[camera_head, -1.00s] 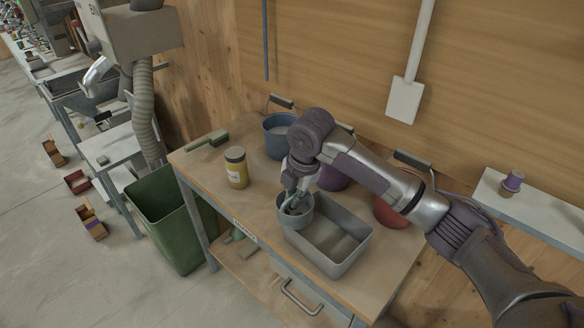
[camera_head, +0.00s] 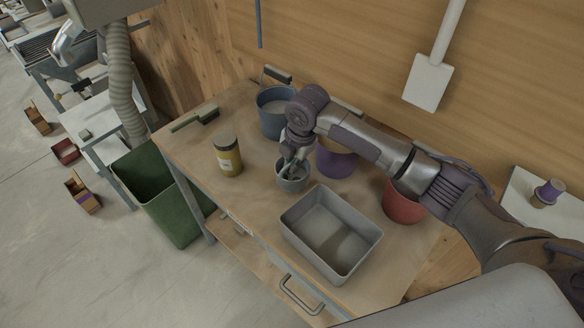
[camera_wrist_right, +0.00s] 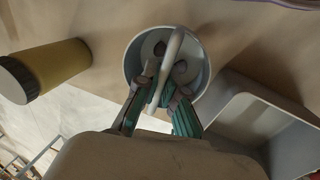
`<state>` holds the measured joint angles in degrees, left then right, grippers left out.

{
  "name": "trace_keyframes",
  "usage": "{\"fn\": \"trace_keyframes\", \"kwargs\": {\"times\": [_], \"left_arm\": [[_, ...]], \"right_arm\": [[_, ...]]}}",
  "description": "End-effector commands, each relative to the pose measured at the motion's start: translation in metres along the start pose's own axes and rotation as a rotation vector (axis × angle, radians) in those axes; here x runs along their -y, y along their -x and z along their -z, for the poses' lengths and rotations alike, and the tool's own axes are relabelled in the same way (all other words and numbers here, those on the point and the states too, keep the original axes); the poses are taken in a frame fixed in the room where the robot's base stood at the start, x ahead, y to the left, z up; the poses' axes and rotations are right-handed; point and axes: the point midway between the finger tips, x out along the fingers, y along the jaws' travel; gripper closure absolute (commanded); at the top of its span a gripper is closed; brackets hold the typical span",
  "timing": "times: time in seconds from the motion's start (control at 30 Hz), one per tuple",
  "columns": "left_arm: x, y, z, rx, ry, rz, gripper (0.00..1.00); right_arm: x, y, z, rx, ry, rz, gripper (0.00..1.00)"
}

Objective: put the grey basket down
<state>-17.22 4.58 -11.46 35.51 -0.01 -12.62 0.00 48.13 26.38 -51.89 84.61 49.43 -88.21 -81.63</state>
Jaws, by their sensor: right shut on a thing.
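The grey basket (camera_head: 292,180) is a small round container with an arched handle, behind and left of the grey rectangular tray. My right gripper (camera_head: 291,160) reaches into its top from above and is shut on the handle. In the right wrist view my two green-padded fingers (camera_wrist_right: 160,98) close around the light handle bar, and the open basket (camera_wrist_right: 203,82) shows beneath, with a few dark spots inside. The basket looks upright and close to the tabletop; I cannot tell whether its bottom touches. My left gripper is not in view.
On the wooden workbench (camera_head: 262,218) stand a yellow jar (camera_head: 228,158), a blue bucket (camera_head: 272,122), a purple bucket (camera_head: 337,163), a red bucket (camera_head: 402,207) and the grey tray (camera_head: 332,232). A brush (camera_head: 195,121) lies at the back left. Bare wood lies left of the basket.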

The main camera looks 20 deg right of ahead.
Motion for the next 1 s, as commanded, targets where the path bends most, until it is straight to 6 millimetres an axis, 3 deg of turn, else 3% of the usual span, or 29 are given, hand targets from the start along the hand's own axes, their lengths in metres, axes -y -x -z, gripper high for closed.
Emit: {"fn": "trace_keyframes", "kwargs": {"times": [0.3, 0.63, 0.7, 0.8, 1.0], "left_arm": [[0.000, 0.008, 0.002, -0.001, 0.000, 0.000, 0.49], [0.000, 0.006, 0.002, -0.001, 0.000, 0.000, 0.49], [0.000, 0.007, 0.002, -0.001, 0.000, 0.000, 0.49], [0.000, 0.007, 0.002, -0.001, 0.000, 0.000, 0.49], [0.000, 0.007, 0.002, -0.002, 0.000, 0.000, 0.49]], "right_arm": [[0.007, -0.035, 0.000, 0.001, 0.000, 0.000, 1.00], [0.008, -0.039, 0.000, 0.001, 0.000, -0.001, 1.00], [0.008, -0.039, 0.000, 0.001, 0.000, -0.001, 0.84], [0.008, -0.039, 0.000, 0.001, 0.000, -0.001, 0.67], [0.008, -0.039, 0.000, 0.001, 0.000, -0.001, 0.67]]}}
